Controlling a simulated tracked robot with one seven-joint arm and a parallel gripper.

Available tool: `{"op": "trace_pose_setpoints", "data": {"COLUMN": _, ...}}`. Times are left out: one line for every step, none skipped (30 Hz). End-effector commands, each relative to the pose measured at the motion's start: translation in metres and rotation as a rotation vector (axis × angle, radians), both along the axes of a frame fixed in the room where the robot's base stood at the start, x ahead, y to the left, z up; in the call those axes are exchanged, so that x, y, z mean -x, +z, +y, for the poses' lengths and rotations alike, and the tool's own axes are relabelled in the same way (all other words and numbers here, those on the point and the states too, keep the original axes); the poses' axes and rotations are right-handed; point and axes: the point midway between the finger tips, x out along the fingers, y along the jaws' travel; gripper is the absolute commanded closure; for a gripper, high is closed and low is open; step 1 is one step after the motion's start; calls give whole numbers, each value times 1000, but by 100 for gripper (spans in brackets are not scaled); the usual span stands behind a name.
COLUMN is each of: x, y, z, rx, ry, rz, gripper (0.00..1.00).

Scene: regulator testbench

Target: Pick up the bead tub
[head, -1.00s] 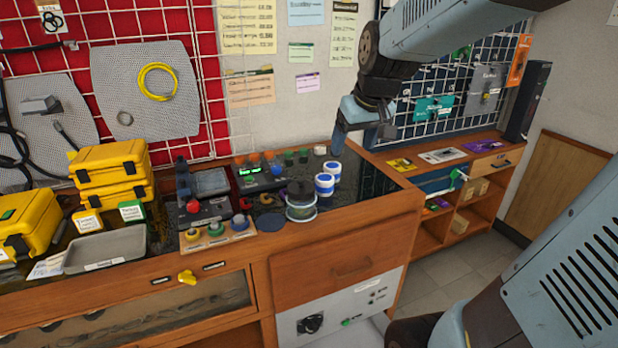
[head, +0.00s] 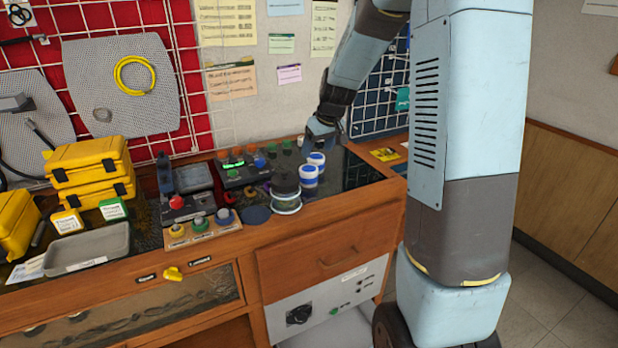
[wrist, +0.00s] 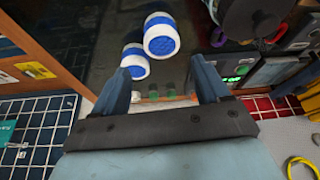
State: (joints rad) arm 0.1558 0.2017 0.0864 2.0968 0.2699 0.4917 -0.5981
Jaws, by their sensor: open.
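No label is readable, so I cannot tell which is the bead tub. My gripper (head: 322,143) is open and empty, just behind the tubs in the head view. In the wrist view, the open jaws (wrist: 160,68) point towards the same tubs. One tub (wrist: 135,62) shows near the left fingertip and the other (wrist: 161,38) lies farther out between the jaws. Neither is held.
A clear round container with a dark top (head: 286,198) stands left of the tubs. A button panel (head: 205,228), a grey tray (head: 88,248) and yellow cases (head: 90,165) fill the left side. The bench top right of the tubs (head: 355,178) is clear.

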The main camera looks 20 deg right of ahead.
Motion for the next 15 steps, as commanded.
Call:
{"op": "trace_pose_setpoints", "data": {"x": -2, "y": -6, "z": 1, "rx": 0, "ry": 2, "rz": 3, "gripper": 25}}
{"op": "trace_pose_setpoints", "data": {"x": -3, "y": -11, "z": 2, "rx": 0, "ry": 2, "rz": 4, "gripper": 25}}
{"op": "trace_pose_setpoints", "data": {"x": -6, "y": -16, "z": 2, "rx": 0, "ry": 2, "rz": 4, "gripper": 25}}
{"op": "trace_pose_setpoints", "data": {"x": -7, "y": -21, "z": 3, "rx": 0, "ry": 2, "rz": 4, "gripper": 25}}
{"op": "trace_pose_setpoints", "data": {"x": -9, "y": -26, "z": 4, "rx": 0, "ry": 3, "rz": 5, "gripper": 25}}
{"op": "trace_pose_setpoints", "data": {"x": -12, "y": -32, "z": 5, "rx": 0, "ry": 2, "rz": 4, "gripper": 25}}
{"op": "trace_pose_setpoints", "data": {"x": -13, "y": -36, "z": 5, "rx": 0, "ry": 2, "rz": 4, "gripper": 25}}
{"op": "trace_pose_setpoints", "data": {"x": -15, "y": -40, "z": 6, "rx": 0, "ry": 2, "rz": 4, "gripper": 25}}
{"op": "trace_pose_setpoints", "data": {"x": -17, "y": -46, "z": 6, "rx": 0, "ry": 2, "rz": 4, "gripper": 25}}
{"op": "trace_pose_setpoints", "data": {"x": -19, "y": -50, "z": 7, "rx": -1, "ry": 1, "rz": 3, "gripper": 25}}
{"op": "trace_pose_setpoints", "data": {"x": -21, "y": -54, "z": 8, "rx": -1, "ry": 1, "rz": 3, "gripper": 25}}
{"op": "trace_pose_setpoints", "data": {"x": -23, "y": -59, "z": 8, "rx": -1, "ry": 0, "rz": 4, "gripper": 25}}
{"op": "trace_pose_setpoints", "data": {"x": -24, "y": -62, "z": 9, "rx": -1, "ry": 0, "rz": 4, "gripper": 25}}
{"op": "trace_pose_setpoints", "data": {"x": -25, "y": -65, "z": 9, "rx": 0, "ry": 0, "rz": 2, "gripper": 25}}
{"op": "trace_pose_setpoints", "data": {"x": -27, "y": -68, "z": 9, "rx": 0, "ry": 0, "rz": 2, "gripper": 25}}
